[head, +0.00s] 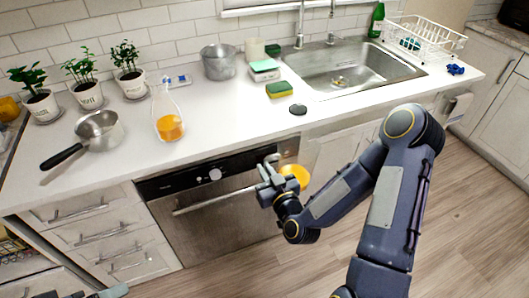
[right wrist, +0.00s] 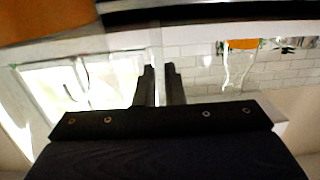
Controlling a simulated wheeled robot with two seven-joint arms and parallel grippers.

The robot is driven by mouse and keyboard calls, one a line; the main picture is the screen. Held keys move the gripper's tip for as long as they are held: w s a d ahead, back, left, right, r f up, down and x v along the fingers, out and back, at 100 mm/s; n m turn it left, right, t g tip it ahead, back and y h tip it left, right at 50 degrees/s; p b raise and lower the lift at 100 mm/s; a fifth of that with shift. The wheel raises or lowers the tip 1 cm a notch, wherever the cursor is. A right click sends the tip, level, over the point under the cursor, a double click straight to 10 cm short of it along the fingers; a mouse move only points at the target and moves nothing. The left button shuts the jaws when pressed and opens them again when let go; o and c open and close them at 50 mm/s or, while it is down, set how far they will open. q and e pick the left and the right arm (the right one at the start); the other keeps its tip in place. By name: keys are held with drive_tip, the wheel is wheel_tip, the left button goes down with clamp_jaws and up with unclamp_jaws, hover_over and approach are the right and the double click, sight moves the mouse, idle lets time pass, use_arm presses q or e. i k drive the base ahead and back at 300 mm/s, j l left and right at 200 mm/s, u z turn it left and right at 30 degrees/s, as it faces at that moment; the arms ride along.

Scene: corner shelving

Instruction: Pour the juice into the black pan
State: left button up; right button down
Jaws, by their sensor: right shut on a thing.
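My right gripper (head: 270,174) is in front of the oven, off the counter's front edge. It is shut on an orange-yellow round thing (head: 297,175), which looks like juice in a clear vessel; its walls are hard to make out. A large orange patch (right wrist: 45,20) fills the wrist view's top left corner. A clear glass carafe (head: 168,108) with orange juice in its bottom stands on the counter; it also shows upside down in the wrist view (right wrist: 238,62). The silver-bodied pan (head: 101,128) with a black handle sits left of it.
Three potted plants (head: 88,94) stand along the wall behind the pan. A metal pot (head: 218,65), sponge (head: 279,90) and dark round item (head: 298,109) stand right of the carafe, before the sink (head: 350,68). Counter between pan and carafe is clear.

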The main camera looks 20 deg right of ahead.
sight(83, 143)
drive_tip(key=k+u, duration=0.1)
drive_tip(key=u, duration=0.3)
drive_tip(key=k+u, duration=0.1)
drive_tip(key=u, duration=0.3)
